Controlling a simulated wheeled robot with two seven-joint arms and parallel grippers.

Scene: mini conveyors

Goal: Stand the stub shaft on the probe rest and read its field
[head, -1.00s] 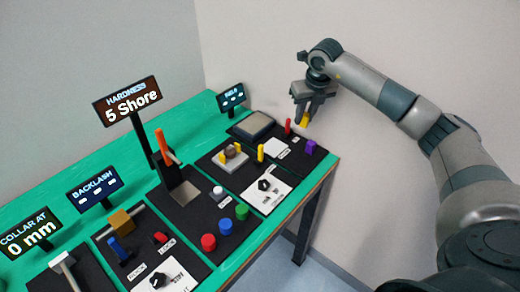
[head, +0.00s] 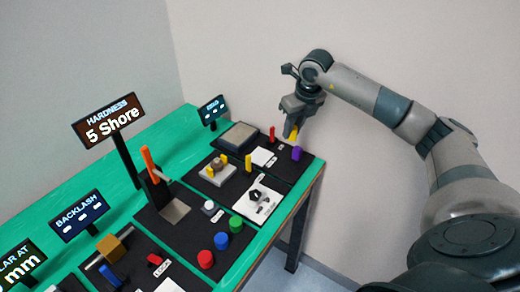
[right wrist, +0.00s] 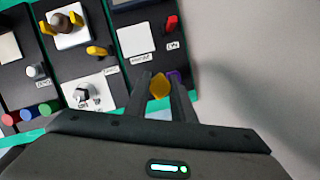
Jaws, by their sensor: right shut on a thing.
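My right gripper (head: 292,124) is shut on a small yellow piece (head: 293,136), which I take to be the stub shaft. It holds the piece upright, fingers pointing down, over the right edge of the back station. In the right wrist view the yellow piece (right wrist: 160,85) sits between the fingertips, with the purple block (right wrist: 175,76) partly hidden behind the right finger. A white square plate (head: 262,156), possibly the probe rest, lies left of the held piece. The back display (head: 211,109) seems to show only dashes. My left gripper is not in view.
A red upright piece (head: 271,134) stands close left of the held piece; the purple block (head: 296,153) stands just in front. A grey square pad (head: 238,137) lies behind. A knob plate (head: 257,200) is nearer. The wall side at right is clear.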

